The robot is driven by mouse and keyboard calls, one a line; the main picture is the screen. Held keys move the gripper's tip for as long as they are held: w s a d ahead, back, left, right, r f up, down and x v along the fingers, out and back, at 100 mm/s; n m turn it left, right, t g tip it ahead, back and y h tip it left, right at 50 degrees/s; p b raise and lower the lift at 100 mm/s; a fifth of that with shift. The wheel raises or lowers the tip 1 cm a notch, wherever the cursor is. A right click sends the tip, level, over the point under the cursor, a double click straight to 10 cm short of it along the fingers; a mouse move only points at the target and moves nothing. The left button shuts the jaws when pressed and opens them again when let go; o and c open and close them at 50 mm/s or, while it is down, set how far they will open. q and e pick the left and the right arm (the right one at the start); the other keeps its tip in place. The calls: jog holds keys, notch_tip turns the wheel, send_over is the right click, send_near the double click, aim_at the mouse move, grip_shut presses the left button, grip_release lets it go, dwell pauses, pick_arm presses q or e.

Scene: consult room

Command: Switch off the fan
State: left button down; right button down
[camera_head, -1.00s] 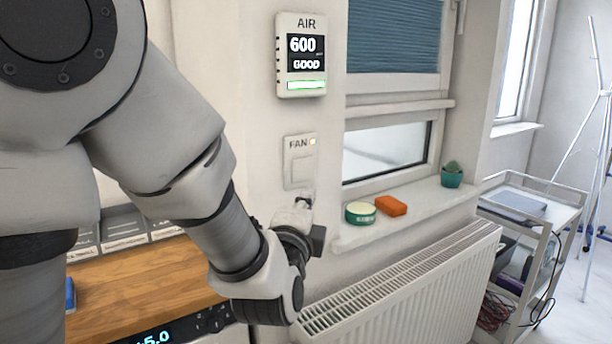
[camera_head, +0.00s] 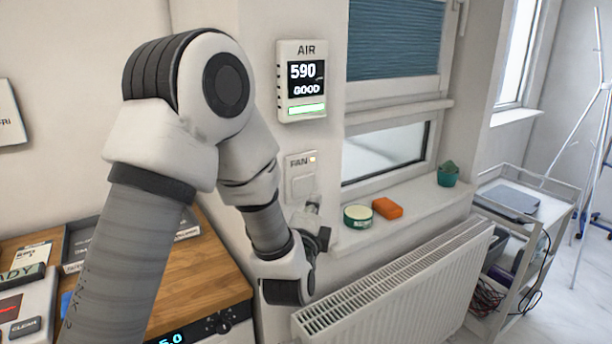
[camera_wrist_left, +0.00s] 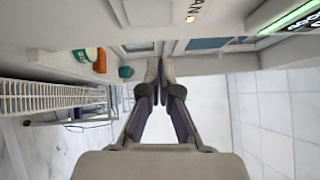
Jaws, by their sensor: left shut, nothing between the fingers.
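The fan switch (camera_head: 302,186) is a white rocker on a wall plate marked FAN, below the air display. Contact with the plate cannot be told. My right gripper is not in view.
The air display (camera_head: 302,82) reads 590, GOOD. A wooden counter (camera_head: 205,275) lies at left, a trolley (camera_head: 530,210) at right.

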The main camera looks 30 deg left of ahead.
aim_at(310, 180)
pick_arm(q)
jog(key=w+a, duration=0.1)
jog(key=w+a+p, duration=0.1)
jog(key=a, duration=0.1)
jog(key=w+a, duration=0.1)
jog(key=shift+w+a+r+p, duration=0.15)
jog(key=shift+w+r+p, duration=0.2)
jog(key=shift+w, duration=0.05)
jog(key=shift+a, duration=0.3)
jog(key=shift+d, duration=0.1)
jog(key=shift+w+d, duration=0.1)
